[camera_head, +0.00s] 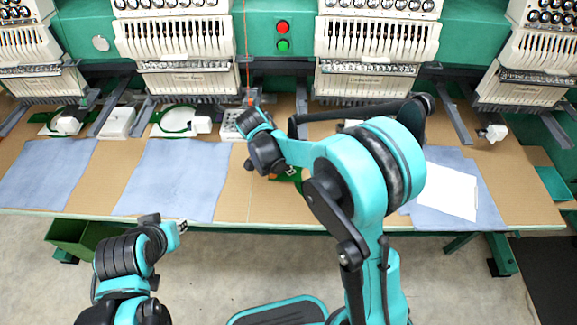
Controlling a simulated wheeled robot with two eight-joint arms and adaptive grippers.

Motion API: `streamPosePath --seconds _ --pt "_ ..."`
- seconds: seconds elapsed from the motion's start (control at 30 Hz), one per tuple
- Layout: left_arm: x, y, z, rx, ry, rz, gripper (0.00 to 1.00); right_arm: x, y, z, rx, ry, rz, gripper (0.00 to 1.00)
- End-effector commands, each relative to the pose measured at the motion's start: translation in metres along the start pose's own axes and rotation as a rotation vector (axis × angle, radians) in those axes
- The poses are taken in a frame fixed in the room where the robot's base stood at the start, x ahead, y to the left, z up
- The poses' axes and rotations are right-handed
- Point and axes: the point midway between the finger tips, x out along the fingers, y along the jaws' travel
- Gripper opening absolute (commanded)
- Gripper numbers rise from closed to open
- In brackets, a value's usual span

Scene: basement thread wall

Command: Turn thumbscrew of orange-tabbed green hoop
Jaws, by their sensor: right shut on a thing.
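A green hoop (177,121) lies on the table below the second machine head, with a white block at its right.
Embroidery heads (178,45) line the back. An orange thread (246,50) hangs down to my right gripper. A white tray (231,126) sits there. Blue cloths (172,178) and a white sheet (446,190) lie on the table. A green bin (80,238) stands below.

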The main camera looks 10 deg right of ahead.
Motion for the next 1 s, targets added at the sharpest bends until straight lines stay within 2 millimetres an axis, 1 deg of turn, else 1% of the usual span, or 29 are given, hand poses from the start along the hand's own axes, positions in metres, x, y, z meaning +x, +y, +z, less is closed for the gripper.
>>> streamPosePath --seconds 0.2,0.5,0.7,1.0 --pt "-0.0021 0.0 -0.0014 0.0 0.0 0.0 0.26 0.0 -0.0025 -0.0007 0.175 0.0 0.069 0.0" --pt "-0.0038 0.0 -0.0027 0.0 0.0 0.0 0.26 0.0003 -0.0036 -0.0007 0.344 -0.001 0.137 0.0" --pt "-0.0043 0.0 -0.0031 0.0 0.0 0.0 0.26 0.0005 -0.0043 -0.0008 0.402 -0.001 0.159 0.0" --pt "-0.0044 0.0 -0.0032 0.0 0.0 0.0 0.26 0.0007 -0.0042 -0.0007 0.425 -0.002 0.168 0.0"
